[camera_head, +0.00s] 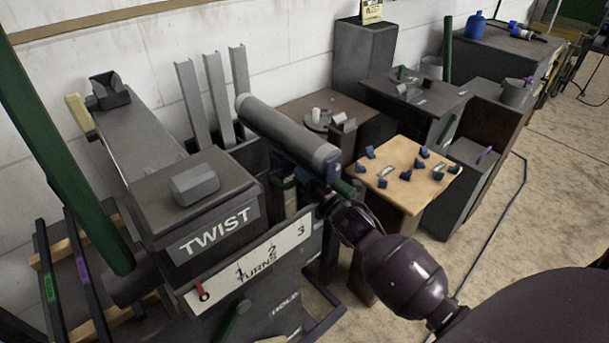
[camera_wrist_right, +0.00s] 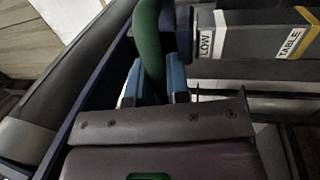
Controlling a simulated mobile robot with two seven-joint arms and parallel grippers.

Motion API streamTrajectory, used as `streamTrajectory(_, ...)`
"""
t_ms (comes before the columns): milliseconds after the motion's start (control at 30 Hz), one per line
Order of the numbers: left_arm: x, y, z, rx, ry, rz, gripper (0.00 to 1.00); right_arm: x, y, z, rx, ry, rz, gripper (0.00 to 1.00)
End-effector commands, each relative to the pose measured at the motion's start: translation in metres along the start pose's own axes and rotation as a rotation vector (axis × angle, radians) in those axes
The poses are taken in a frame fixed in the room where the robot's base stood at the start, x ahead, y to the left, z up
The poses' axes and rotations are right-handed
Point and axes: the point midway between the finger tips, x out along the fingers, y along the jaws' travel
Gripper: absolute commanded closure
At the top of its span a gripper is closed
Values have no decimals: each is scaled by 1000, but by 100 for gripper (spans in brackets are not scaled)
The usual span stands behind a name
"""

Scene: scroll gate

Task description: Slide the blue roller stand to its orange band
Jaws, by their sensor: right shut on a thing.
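The blue roller stand (camera_head: 333,168) shows in the head view as a small dark blue part at the near end of a long grey roller (camera_head: 290,132). In the right wrist view, dark blue parts of the stand (camera_wrist_right: 184,30) lie behind a green handle (camera_wrist_right: 148,42). My right gripper (camera_head: 343,192) is at the roller's near end. Its blue-tipped fingers (camera_wrist_right: 154,82) are shut on the green handle. A yellow-orange band (camera_wrist_right: 304,42) crosses the dark rail marked LOW and TABLE, right of the handle. My left gripper is not in view.
A dark box marked TWIST (camera_head: 216,232) and a white TURNS scale (camera_head: 255,266) stand left of my right gripper. A wooden-topped table (camera_head: 395,150) with several blue pieces stands to its right. Bare floor (camera_head: 545,205) lies further right.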

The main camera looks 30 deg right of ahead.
Motion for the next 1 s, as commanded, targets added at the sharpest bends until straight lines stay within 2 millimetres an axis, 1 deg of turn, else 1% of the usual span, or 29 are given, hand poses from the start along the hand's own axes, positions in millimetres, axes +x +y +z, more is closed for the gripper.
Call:
streamTrajectory(167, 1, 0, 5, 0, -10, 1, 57, -1, -3, 0, 0, -1, -5, 100)
streamTrajectory(200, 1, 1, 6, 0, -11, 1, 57, -1, -3, 0, 0, -1, -6, 80)
streamTrajectory(333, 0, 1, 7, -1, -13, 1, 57, -1, -3, 0, 0, -1, -5, 60)
streamTrajectory(367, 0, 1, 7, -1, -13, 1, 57, -1, -3, 0, 0, -1, -5, 59)
streamTrajectory(600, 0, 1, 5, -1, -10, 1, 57, -1, -2, 0, 0, 0, -3, 59)
streamTrajectory(733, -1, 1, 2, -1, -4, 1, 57, -6, -2, 0, 0, -1, -3, 59)
streamTrajectory(867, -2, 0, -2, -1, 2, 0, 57, -21, -2, 0, 0, -2, -5, 59)
streamTrajectory(1000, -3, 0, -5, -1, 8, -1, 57, -45, -1, 0, 2, -2, -4, 59)
